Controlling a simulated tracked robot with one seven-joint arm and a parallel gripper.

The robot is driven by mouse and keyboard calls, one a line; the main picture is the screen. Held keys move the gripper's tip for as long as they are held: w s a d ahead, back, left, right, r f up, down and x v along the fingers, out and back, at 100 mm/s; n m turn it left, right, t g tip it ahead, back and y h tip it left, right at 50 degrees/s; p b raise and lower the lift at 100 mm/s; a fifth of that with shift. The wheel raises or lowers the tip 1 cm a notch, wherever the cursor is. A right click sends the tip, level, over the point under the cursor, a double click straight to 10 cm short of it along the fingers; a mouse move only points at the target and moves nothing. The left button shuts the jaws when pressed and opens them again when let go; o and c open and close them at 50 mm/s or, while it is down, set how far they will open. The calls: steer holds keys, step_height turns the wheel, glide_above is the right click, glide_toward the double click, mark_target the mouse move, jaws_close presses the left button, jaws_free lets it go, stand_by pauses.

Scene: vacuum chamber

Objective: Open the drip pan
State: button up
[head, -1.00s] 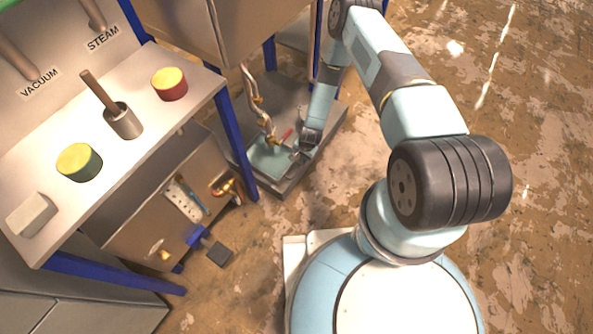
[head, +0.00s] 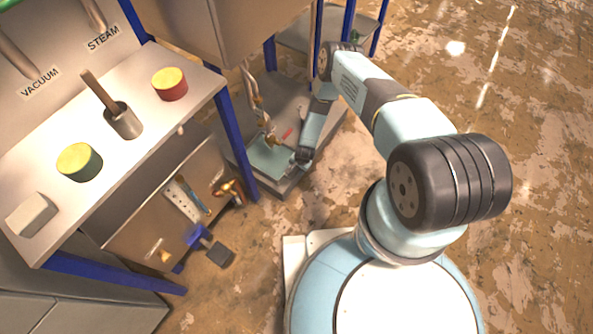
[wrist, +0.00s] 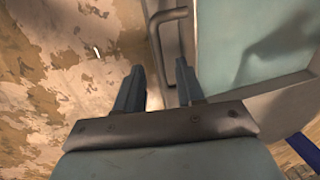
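The drip pan (head: 271,160) is a low grey pan with a pale teal inside, at floor level under the rack's cabinet. Its teal surface (wrist: 240,45) fills the right of the wrist view. A grey bent-bar handle (wrist: 156,42) stands off its front wall. My gripper (wrist: 160,68) is open and empty. Its fingertips are close to the handle, with the bar's near end appearing between them; I cannot tell whether they touch it. In the head view my gripper (head: 299,160) is at the pan's front right edge, small and partly hidden by my wrist.
A pipe with valves (head: 257,105) hangs above the pan, with a red lever beside it. A blue post (head: 236,140) stands left of the pan. A workbench (head: 50,150) with cups and a block is further left. The floor in front is clear.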

steer(key=shift+w+a+f, duration=0.15)
steer(key=shift+f, duration=0.9)
jaws_close()
steer(key=shift+a, duration=0.1)
